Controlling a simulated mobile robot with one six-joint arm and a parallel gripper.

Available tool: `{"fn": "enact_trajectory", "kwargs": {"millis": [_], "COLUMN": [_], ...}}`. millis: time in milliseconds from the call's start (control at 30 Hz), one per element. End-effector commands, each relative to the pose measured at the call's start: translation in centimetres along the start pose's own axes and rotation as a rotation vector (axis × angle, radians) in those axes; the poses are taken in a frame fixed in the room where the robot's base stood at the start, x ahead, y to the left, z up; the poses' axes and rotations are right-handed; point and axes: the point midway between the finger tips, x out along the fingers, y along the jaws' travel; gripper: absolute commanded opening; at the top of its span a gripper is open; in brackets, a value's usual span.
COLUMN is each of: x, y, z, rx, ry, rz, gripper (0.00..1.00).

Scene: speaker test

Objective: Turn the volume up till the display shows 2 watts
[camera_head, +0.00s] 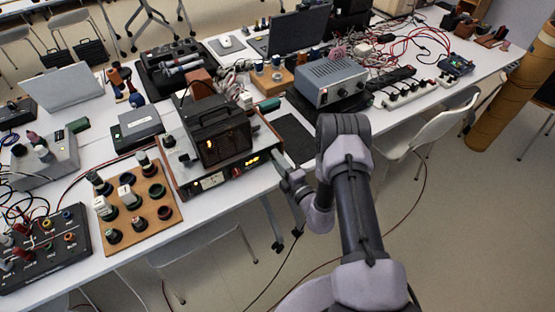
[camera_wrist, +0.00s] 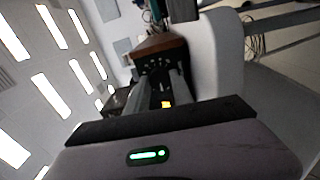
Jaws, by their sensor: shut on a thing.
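The display also shows as a yellow patch in the wrist view (camera_wrist: 166,103), between my fingers. My gripper (camera_head: 281,160) is at the right end of the front panel, shut on what appears to be the volume knob, which the fingers hide. In the wrist view my gripper (camera_wrist: 158,76) reaches to the panel, with the wooden case edge (camera_wrist: 160,43) beyond.
A dark box (camera_head: 218,130) with glowing orange marks stands on the amplifier. A grey instrument (camera_head: 333,80) and a dark mat (camera_head: 294,138) are to the right. A white chair (camera_head: 415,138) stands by the table's front edge.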

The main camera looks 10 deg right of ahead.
Motion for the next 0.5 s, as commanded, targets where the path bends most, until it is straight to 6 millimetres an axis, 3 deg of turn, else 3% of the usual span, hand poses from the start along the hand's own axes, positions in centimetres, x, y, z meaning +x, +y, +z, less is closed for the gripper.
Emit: {"fn": "enact_trajectory", "kwargs": {"millis": [500], "x": [-0.07], "y": [-0.11], "z": [-0.06], "rx": [0.113], "ry": [0.001], "rz": [-0.003], "gripper": [0.0]}}
